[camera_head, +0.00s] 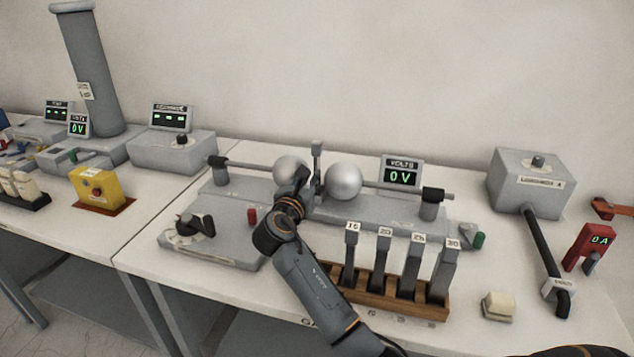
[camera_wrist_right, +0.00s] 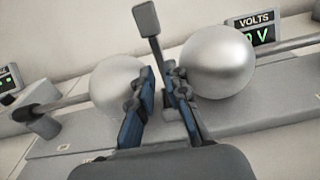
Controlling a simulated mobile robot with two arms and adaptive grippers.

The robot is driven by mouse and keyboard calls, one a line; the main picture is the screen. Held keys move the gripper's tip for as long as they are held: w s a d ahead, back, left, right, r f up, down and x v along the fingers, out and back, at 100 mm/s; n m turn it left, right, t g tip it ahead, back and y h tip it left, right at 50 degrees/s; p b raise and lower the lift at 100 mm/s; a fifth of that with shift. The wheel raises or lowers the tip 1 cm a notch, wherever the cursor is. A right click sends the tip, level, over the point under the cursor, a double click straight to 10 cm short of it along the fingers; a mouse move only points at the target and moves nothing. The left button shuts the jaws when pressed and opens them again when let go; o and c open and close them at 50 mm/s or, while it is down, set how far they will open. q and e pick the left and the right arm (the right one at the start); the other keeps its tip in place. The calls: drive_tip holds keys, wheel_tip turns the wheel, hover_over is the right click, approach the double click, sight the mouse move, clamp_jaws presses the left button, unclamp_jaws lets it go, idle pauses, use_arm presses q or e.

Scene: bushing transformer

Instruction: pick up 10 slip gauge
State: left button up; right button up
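A grey slip gauge (camera_head: 317,155) with a flat head stands upright between two silver spheres, the left sphere (camera_head: 291,171) and the right sphere (camera_head: 344,182). No number shows on its side facing me. In the wrist view, its head (camera_wrist_right: 147,19) rises above the fingertips, and its stem runs down between them. My right gripper (camera_head: 306,182) is at the gauge, in front of the spheres. Its two fingers (camera_wrist_right: 160,76) are on either side of the stem; whether they press on it is unclear. The left gripper is not in view.
A wooden rack (camera_head: 349,262) in front holds gauges labelled 15, 20, 25 and 30. The VOLTS meter (camera_head: 400,174) reads 0 V. A grey box (camera_head: 532,180) and black rod stand at right. A switch box (camera_head: 204,234) stands left of my arm.

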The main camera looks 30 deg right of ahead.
sight(315, 168)
drive_tip(key=shift+w+d+r, duration=0.2)
drive_tip(key=shift+w+d, duration=0.15)
drive_tip(key=shift+d, duration=0.15)
drive_tip(key=shift+w+d+r, duration=0.15)
drive_tip(key=shift+w+d, duration=0.2)
drive_tip(key=shift+d, duration=0.15)
drive_tip(key=shift+p+x, duration=0.3)
drive_tip(key=shift+x, duration=0.9)
drive_tip(key=shift+w+d+f, duration=0.15)
drive_tip(key=shift+w+d, duration=0.1)
drive_tip(key=shift+c, duration=0.2)
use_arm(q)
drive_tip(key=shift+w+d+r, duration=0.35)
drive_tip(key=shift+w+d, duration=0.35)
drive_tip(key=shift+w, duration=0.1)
use_arm(e)
clamp_jaws()
